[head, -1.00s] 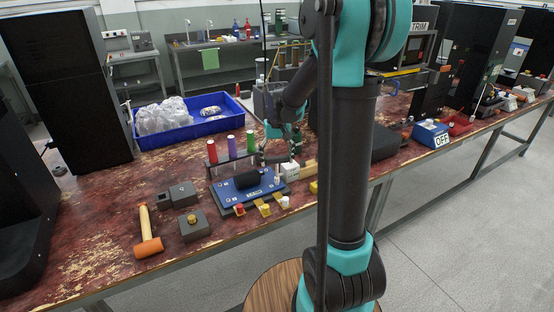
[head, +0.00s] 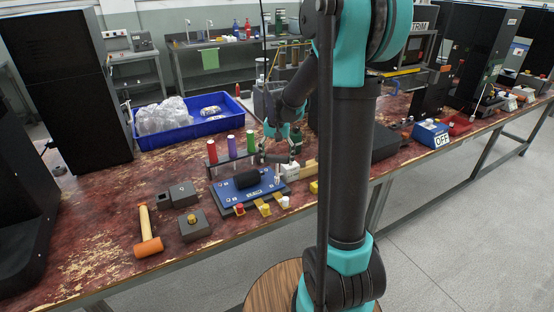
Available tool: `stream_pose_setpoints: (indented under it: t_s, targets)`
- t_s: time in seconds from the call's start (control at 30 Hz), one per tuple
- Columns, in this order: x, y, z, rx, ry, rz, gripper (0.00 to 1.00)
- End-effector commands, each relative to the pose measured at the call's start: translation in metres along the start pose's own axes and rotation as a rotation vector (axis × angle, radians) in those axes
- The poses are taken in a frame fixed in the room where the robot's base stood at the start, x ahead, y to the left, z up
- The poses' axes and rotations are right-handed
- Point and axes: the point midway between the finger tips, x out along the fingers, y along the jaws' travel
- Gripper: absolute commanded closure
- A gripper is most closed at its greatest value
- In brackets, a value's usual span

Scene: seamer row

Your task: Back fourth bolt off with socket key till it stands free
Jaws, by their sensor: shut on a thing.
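A blue plate (head: 234,194) lies on the worn red bench, with a black cylinder (head: 248,179) on it and several small bright spots that may be bolt heads. My gripper (head: 276,159) is behind the plate's right end, small and partly dark against the bench. It is shut on a slim thing, taken to be the socket key (head: 277,175), which points down at the plate's right end. Whether the key sits on the fourth bolt is too small to tell. Behind the plate a rack holds red (head: 212,151), purple (head: 232,147) and green (head: 251,141) handles.
Dark grey blocks (head: 194,225) and a mallet (head: 149,240) lie to the left. A blue bin (head: 178,140) with clear bags stands behind. My arm hides part of the bench at right.

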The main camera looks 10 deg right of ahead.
Motion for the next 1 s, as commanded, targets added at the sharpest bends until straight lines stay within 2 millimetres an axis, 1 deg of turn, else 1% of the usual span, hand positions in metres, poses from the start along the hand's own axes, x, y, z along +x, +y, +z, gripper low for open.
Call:
stream_pose_setpoints:
  t_s: [0.1, 0.63, 0.7, 0.8, 1.0]
  targets:
    - [-0.0008, -0.0002, 0.0, 0.151, 0.0, 0.0, 0.64]
    - [-0.004, -0.0009, -0.0002, 0.831, 0.0, 0.0, 0.64]
    - [-0.0043, -0.001, -0.0002, 0.892, 0.0, 0.0, 0.64]
    - [-0.0045, -0.0011, -0.0003, 0.938, 0.0, 0.0, 0.64]
    - [-0.0045, -0.0011, -0.0003, 0.945, 0.0, 0.0, 0.64]
